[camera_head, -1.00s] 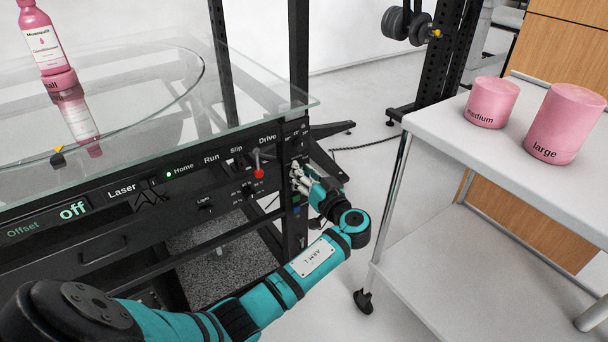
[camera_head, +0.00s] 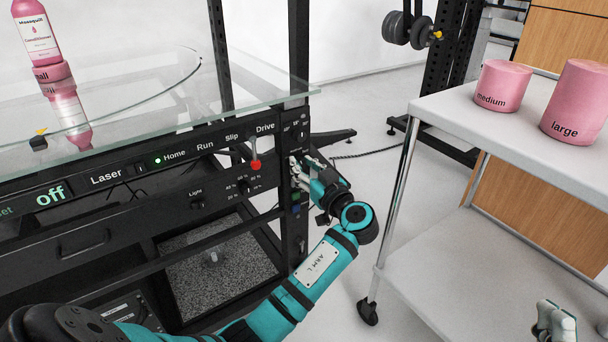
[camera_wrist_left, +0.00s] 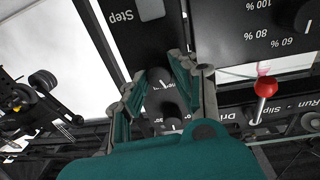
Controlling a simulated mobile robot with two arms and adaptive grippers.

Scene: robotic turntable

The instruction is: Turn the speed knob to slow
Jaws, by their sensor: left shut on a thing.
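My left gripper (camera_head: 297,171) is at the right end of the turntable's black control panel (camera_head: 225,150). In the left wrist view its fingers (camera_wrist_left: 163,82) stand on both sides of a round black knob (camera_wrist_left: 160,92) with a white pointer line, and are shut on it. The knob's own label is hidden, so I cannot read its setting. A second black knob (camera_wrist_left: 170,126) with a white line lies just beyond it. In the head view the gripper hides the held knob. Part of my right gripper (camera_head: 555,320) shows at the bottom right, away from the panel; its jaw state is unclear.
A red-tipped lever (camera_head: 256,165) sticks out close to my left gripper, with a percent dial (camera_head: 245,186) beside it. The glass top (camera_head: 215,95) overhangs the panel. A white cart (camera_head: 470,115) with pink medium and large cylinders stands to the right.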

